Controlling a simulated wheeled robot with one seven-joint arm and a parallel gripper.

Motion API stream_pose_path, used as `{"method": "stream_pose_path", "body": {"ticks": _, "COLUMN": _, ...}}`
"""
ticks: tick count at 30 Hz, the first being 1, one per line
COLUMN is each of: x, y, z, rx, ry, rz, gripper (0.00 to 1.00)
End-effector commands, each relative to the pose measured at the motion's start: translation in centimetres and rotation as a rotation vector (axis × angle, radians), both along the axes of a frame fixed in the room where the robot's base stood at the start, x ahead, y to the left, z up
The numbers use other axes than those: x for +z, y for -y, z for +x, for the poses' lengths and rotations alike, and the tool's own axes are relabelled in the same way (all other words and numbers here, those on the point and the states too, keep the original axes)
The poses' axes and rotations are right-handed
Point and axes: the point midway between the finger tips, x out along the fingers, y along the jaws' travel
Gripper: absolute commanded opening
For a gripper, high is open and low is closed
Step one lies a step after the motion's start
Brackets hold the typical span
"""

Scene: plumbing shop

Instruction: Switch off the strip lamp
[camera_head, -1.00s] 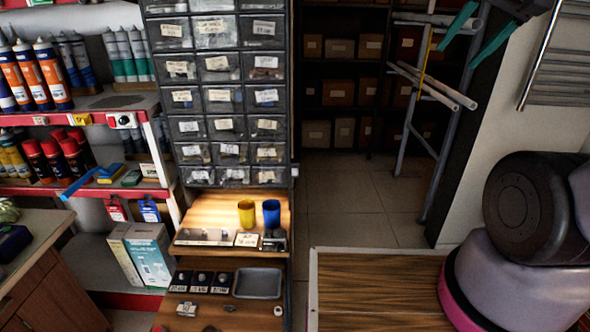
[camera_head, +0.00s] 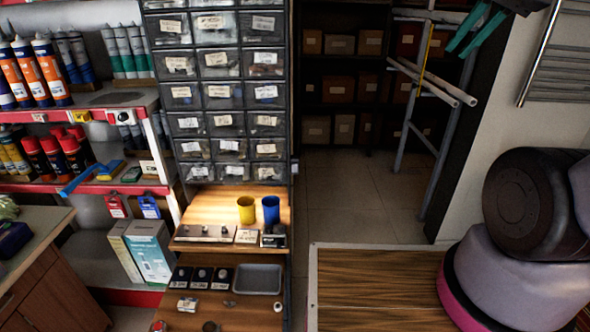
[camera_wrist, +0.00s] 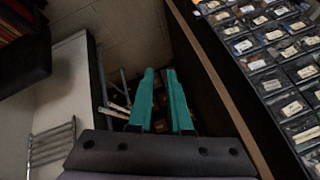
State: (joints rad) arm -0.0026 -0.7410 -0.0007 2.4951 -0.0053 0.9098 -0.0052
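The strip lamp itself is not clearly visible. A warm glow falls on the wooden shelf (camera_head: 215,207) below the drawer cabinet, so a light is on there, its source hidden. A metal strip with small knobs (camera_head: 205,234) lies along the shelf's front edge; I cannot tell whether it is a switch. My gripper (camera_head: 462,48) is at the top right of the head view, far from the lit shelf. Its two teal fingers are apart and empty, also in the wrist view (camera_wrist: 160,72).
The drawer cabinet (camera_head: 222,92) stands above the lit shelf. A yellow cup (camera_head: 246,211) and a blue cup (camera_head: 271,211) stand on it. A grey tray (camera_head: 257,279) lies below. The floor (camera_head: 350,195) between is clear.

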Motion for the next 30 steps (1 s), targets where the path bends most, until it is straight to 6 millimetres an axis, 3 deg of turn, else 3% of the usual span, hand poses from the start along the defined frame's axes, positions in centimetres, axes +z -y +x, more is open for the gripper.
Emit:
{"method": "stream_pose_path", "body": {"ticks": 5, "x": -1.0, "y": -0.2, "z": 2.9, "rx": 0.074, "ry": 0.002, "rz": -0.074, "gripper": 0.0}}
{"method": "stream_pose_path", "body": {"ticks": 14, "x": -5.2, "y": -2.3, "z": 11.7, "rx": 0.345, "ry": 0.044, "rz": -0.306, "gripper": 0.0}}
{"method": "stream_pose_path", "body": {"ticks": 21, "x": -10.4, "y": -5.8, "z": 18.0, "rx": 0.597, "ry": 0.098, "rz": -0.468, "gripper": 0.0}}
{"method": "stream_pose_path", "body": {"ticks": 30, "x": -19.1, "y": -12.1, "z": 23.2, "rx": 0.935, "ry": 0.192, "rz": -0.628, "gripper": 0.0}}
